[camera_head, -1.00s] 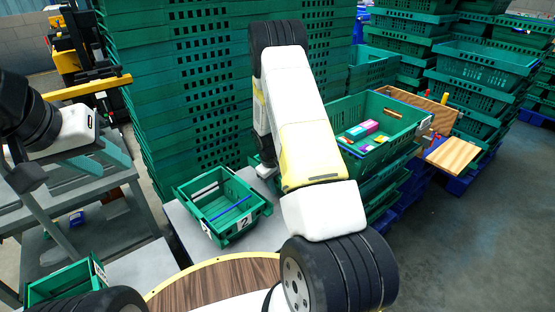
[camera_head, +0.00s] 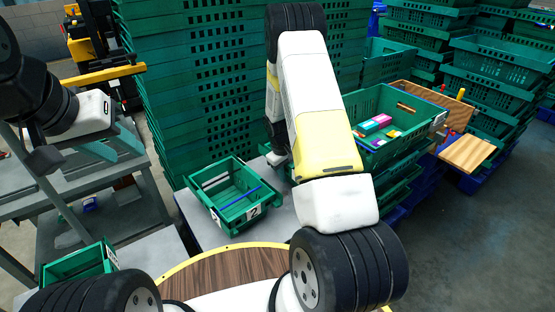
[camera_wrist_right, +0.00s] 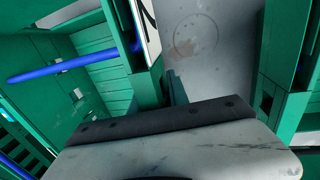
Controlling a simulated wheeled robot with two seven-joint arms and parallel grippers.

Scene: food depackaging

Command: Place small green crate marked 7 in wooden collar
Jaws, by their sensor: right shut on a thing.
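A small green crate (camera_head: 208,188) with a blue rod across it and a label that reads 2 stands on a grey table; its inside also shows in the right wrist view (camera_wrist_right: 105,72). I cannot make out a 7 on any crate. Plywood boards (camera_head: 466,154) of what looks like the wooden collar are at the right, beside a crate stack. My right gripper (camera_head: 268,152) is just behind the crate marked 2, mostly hidden by my arm. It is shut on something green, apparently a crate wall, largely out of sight. My left gripper (camera_head: 45,160) is at the left; its jaws are unclear.
A green crate (camera_head: 402,98) holding coloured boxes tops a stack at the right. Another small green crate (camera_head: 80,265) is at the lower left, near a grey cart (camera_head: 75,185). A tall stack of green crates (camera_head: 200,80) stands behind. Grey floor at the right is clear.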

